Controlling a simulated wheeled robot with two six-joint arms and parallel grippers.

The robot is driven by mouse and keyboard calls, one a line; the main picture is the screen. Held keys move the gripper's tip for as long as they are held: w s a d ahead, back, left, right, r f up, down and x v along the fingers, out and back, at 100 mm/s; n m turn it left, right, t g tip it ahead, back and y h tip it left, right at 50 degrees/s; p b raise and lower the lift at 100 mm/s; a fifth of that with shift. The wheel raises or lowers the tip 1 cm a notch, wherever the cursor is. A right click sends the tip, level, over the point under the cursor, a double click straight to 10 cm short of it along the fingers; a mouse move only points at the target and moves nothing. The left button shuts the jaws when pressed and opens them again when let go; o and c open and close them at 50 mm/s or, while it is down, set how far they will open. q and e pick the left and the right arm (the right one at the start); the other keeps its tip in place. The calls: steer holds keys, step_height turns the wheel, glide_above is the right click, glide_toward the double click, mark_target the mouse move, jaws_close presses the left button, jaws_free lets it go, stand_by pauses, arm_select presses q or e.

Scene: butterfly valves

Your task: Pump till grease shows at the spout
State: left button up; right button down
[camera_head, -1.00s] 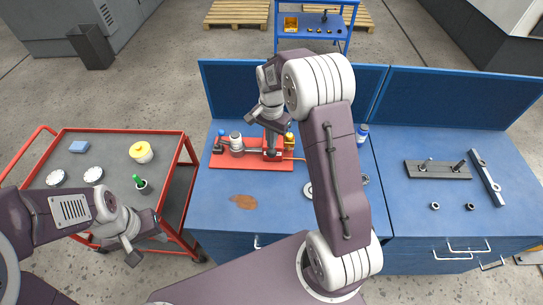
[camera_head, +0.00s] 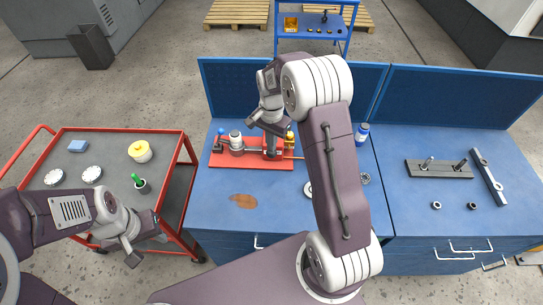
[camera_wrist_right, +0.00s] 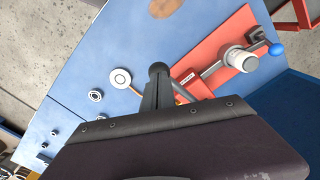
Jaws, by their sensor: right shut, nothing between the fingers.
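The red base plate (camera_head: 225,162) of the pump set lies on the blue bench. It bears a grey cylinder (camera_head: 236,141) and a blue ball knob (camera_head: 221,132) at its left. The cylinder and the blue knob (camera_wrist_right: 277,49) also show in the right wrist view. My right gripper (camera_head: 271,151) is shut and points down at the red block on the plate's right half, hiding part of it. In the wrist view a dark round knob (camera_wrist_right: 158,69) shows at the fingertips, not held. I cannot make out the spout or grease. My left gripper (camera_head: 132,255) hangs by the red cart; its jaws are unclear.
A red cart (camera_head: 108,170) with a yellow-lidded pot (camera_head: 140,151) and white discs stands left. A brown patch (camera_head: 243,201) lies on the bench front. A blue-capped can (camera_head: 362,133) and a dark fixture plate (camera_head: 437,169) stand right. My right arm crosses the bench middle.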

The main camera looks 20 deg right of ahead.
steer(key=shift+f, duration=0.35)
step_height(320, 180, down, 7)
steer(key=s+b, duration=0.1)
steer(key=b, duration=0.4)
steer(key=r+p, duration=0.5)
steer(key=w+r+p, duration=0.1)
steer(key=r+p, duration=0.1)
steer(key=shift+r, duration=0.4)
steer(key=shift+f, duration=0.15)
